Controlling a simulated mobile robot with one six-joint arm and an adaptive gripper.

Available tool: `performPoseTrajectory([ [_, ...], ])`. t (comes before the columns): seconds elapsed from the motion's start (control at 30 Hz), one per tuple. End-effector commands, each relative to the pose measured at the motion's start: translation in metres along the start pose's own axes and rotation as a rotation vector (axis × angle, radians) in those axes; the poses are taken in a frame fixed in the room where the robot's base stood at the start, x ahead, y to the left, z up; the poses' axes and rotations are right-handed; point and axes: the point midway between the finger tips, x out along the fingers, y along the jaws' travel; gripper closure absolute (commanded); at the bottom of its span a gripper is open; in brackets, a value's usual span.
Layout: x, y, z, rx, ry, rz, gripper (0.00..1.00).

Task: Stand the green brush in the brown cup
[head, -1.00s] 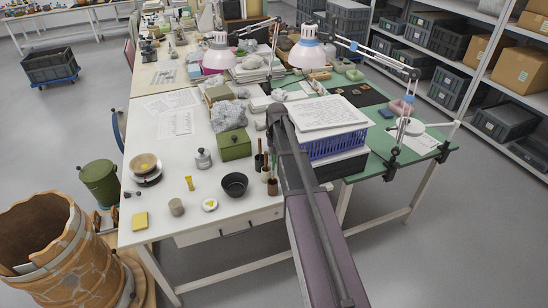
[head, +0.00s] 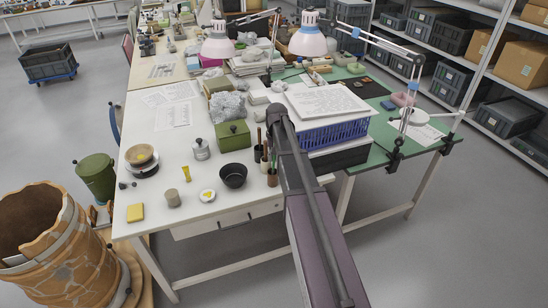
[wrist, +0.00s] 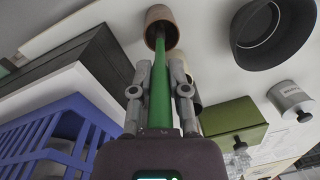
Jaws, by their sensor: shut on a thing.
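My gripper (wrist: 162,78) is shut on the green brush (wrist: 160,95), with a finger on each side of its handle. In the wrist view the brush's far end overlaps the mouth of the brown cup (wrist: 164,15). I cannot tell whether that end is inside the cup or just above it. In the head view the brown cup (head: 272,181) stands upright near the table's front edge, close beside my arm. My arm hides the gripper there.
A black bowl (head: 233,176) stands left of the cup. Dark holders with brushes (head: 258,154) stand just behind the cup. A green box (head: 233,135) and a blue crate (head: 335,136) are nearby.

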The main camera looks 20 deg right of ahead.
Motion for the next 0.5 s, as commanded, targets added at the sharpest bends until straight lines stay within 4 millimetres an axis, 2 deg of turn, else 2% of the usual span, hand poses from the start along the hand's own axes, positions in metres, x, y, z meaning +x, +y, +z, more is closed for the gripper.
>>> performPoseTrajectory([
  [0.2, 0.012, 0.001, -0.001, 0.000, 0.000, 0.000, 1.00],
  [0.5, 0.015, 0.001, -0.001, 0.000, 0.000, 0.000, 1.00],
])
